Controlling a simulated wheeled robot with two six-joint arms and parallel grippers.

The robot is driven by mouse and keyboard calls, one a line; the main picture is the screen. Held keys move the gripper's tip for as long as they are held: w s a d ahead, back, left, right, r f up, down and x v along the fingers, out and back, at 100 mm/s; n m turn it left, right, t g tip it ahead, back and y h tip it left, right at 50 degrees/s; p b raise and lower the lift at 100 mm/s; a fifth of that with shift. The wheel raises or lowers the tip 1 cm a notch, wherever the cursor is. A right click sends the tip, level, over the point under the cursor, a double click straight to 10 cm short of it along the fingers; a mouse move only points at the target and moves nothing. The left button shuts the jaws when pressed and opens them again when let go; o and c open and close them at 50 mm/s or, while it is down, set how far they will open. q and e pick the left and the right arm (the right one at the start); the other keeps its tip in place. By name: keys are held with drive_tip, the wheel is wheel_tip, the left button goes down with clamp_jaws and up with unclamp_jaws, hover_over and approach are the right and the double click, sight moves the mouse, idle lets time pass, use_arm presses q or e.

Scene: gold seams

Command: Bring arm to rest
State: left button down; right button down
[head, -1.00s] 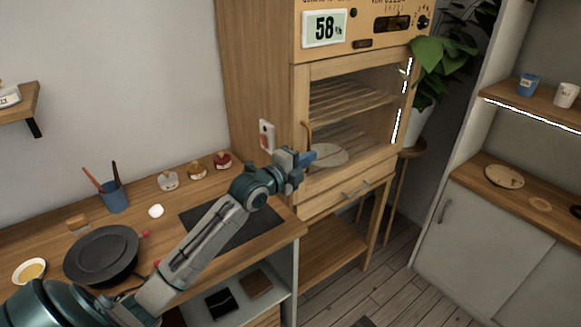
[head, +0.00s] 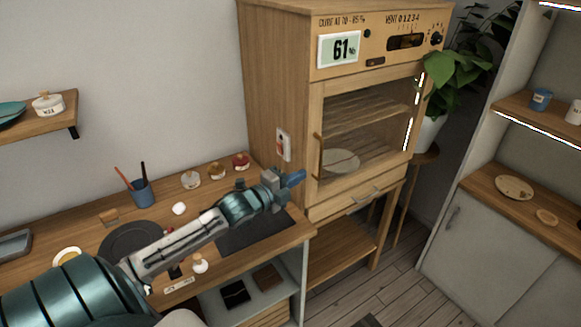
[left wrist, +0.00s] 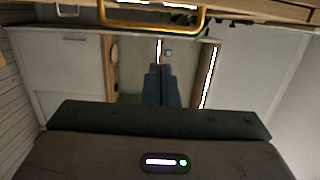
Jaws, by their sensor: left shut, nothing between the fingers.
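My left arm reaches in from the lower left of the head view, over the wooden counter. Its gripper (head: 294,178) has blue fingers that are shut and empty, in front of the wooden cabinet's left side. The shut fingers also show in the left wrist view (left wrist: 162,86). The wooden cabinet (head: 262,90) has a glass door (head: 370,125), which looks closed, with a plate (head: 341,162) behind the glass. Its display (head: 340,48) reads 61 %. My right gripper is in neither view.
On the counter are a dark mat (head: 255,232), a blue cup with brushes (head: 141,192), several small jars (head: 216,172) and a dark round turntable (head: 128,237), partly behind my arm. A plant (head: 455,80) stands right of the cabinet. Shelves (head: 520,200) are at the far right.

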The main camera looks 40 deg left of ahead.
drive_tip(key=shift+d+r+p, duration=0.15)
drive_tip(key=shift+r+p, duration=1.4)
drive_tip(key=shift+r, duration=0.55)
